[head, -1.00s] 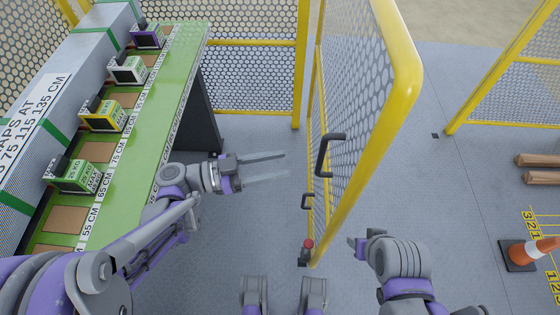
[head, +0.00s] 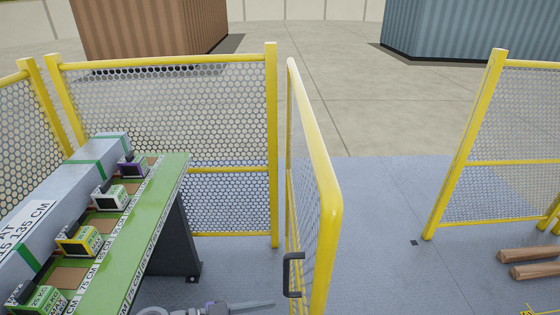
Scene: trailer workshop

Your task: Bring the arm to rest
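My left gripper (head: 252,306) shows only at the bottom edge of the head view. One grey finger points right, toward the gate's handle; the rest is cut off by the frame, so its opening cannot be judged. No object is seen in the visible part. It is right of the green bench and left of the yellow-framed gate, apart from both in the picture. My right arm and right gripper are out of view.
The green bench (head: 160,192) at left carries several small boxes, including a yellow one (head: 78,240). The mesh gate (head: 318,170) with a black handle (head: 291,274) stands open. Wooden beams (head: 535,262) lie at far right.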

